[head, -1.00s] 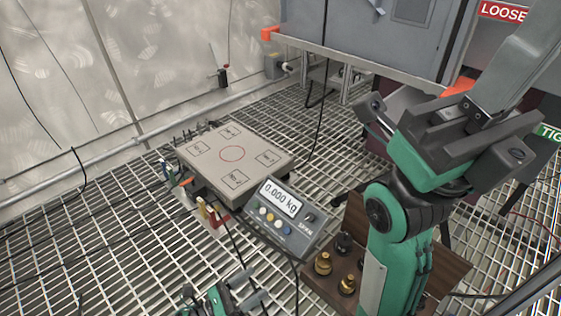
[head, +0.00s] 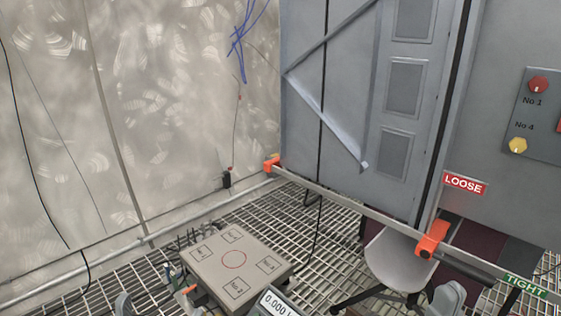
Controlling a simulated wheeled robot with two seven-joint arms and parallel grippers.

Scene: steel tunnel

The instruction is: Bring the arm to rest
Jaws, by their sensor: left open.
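The frames show no single task object, only my own arms. A grey end of my left gripper (head: 123,305) pokes up at the bottom edge, left of the platform scale; most of it is cut off. It holds nothing that I can see. A similar grey part of my right arm shows at the bottom edge on the right, in front of the white chair (head: 398,262); it is mostly cut off, and its jaws cannot be made out. Both parts are low and apart from the scale.
A grey cabinet (head: 345,110) stands behind a rail with orange clamps (head: 432,238) and LOOSE (head: 465,184) and TIGHT (head: 526,286) signs. A pale wall (head: 170,100) closes the left.

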